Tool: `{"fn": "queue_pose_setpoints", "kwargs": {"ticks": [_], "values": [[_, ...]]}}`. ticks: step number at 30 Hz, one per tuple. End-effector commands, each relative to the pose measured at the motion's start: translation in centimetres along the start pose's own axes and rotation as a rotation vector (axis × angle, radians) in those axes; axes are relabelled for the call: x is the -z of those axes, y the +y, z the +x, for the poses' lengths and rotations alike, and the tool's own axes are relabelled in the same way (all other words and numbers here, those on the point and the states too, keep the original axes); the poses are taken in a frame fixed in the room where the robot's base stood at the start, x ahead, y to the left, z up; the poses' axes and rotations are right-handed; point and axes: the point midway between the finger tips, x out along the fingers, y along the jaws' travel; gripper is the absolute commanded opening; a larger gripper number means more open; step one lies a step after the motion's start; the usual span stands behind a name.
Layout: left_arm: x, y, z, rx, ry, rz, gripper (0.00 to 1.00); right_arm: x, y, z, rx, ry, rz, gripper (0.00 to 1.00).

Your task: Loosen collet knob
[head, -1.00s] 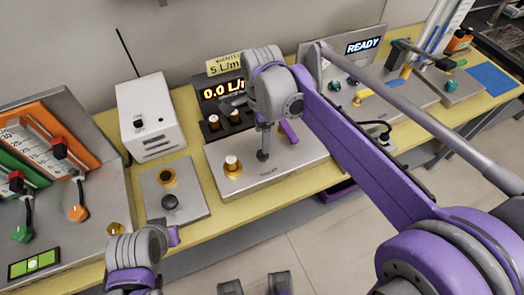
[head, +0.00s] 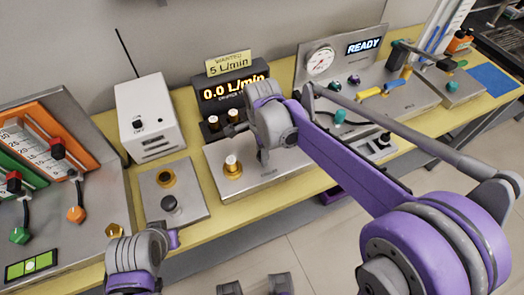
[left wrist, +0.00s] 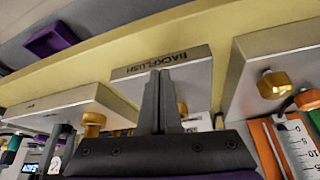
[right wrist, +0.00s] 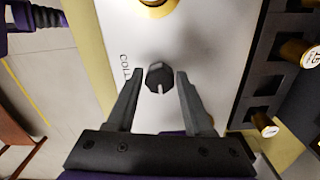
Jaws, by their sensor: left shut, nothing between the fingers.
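The collet knob (right wrist: 158,78) is dark and faceted with a pale mark, on a light metal plate (right wrist: 215,60) with partly visible lettering, in the right wrist view. My right gripper (right wrist: 160,73) is open, with one finger on each side of the knob. A gap shows between each finger and the knob, and I cannot tell their height relative to it. In the head view my right arm covers part of that plate (head: 290,165). My left gripper (left wrist: 160,74) is shut and empty, below the edge of a plate lettered BACKFLUSH (left wrist: 195,75).
A brass knob (head: 233,166) stands left on the collet plate. Behind is a display box (head: 235,92) reading 0.0 L/min, with brass knobs in front.

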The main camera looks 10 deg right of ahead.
Motion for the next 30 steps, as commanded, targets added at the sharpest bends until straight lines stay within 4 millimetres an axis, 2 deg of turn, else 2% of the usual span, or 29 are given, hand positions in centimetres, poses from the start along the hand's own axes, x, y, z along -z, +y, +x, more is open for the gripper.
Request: {"fn": "queue_pose_setpoints", "kwargs": {"ticks": [1, 8, 20, 30], "values": [[0.00, 0.00, 0.00, 0.000, 0.000, 0.000, 0.00, 0.00, 0.00, -0.01, 0.000, 0.000, 0.000, 0.41], [0.00, 0.00, 0.00, 0.000, 0.000, 0.000, 0.00, 0.00, 0.00, -0.02, 0.000, 0.000, 0.000, 0.00], [0.01, 0.00, -0.02, 0.000, 0.000, 0.000, 0.00, 0.00, 0.01, -0.04, 0.000, 0.000, -0.058, 0.00], [0.04, 0.00, -0.06, 0.000, 0.000, 0.000, 0.00, 0.01, 0.06, -0.05, 0.000, 0.000, -0.308, 0.00]]}}
